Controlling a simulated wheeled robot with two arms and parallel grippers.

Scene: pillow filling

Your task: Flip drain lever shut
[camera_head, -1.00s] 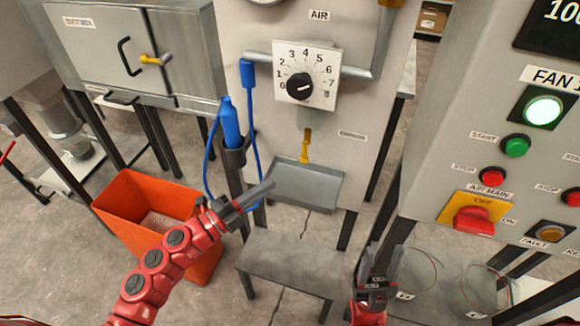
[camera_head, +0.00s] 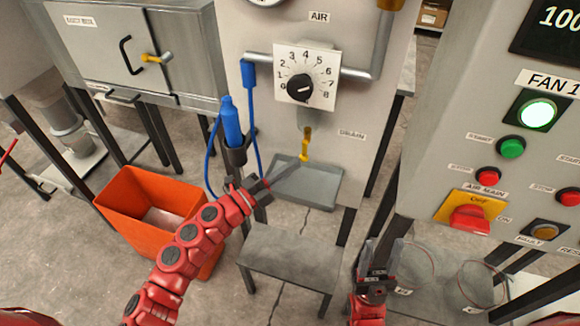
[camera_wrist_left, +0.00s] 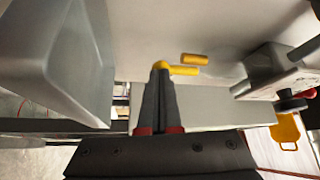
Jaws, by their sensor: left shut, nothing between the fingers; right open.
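The yellow drain lever (camera_head: 306,145) hangs below a short pipe on the front of the grey machine panel, left of the DRAIN label (camera_head: 352,135). It points down in the head view. My left gripper (camera_head: 298,163) is shut and empty, with its fingertips close by the lever's lower end. In the left wrist view the tips (camera_wrist_left: 161,72) overlap one end of a yellow bar (camera_wrist_left: 184,70), likely the lever; I cannot tell whether they touch it. My right gripper (camera_head: 380,255) is open and empty, low in front of the machine.
A grey tray (camera_head: 318,198) juts out below the lever. A blue cylinder (camera_head: 232,122) with a blue cable stands in a holder left of it. An orange bin (camera_head: 125,200) stands at the left. A control cabinet (camera_head: 440,130) stands at the right.

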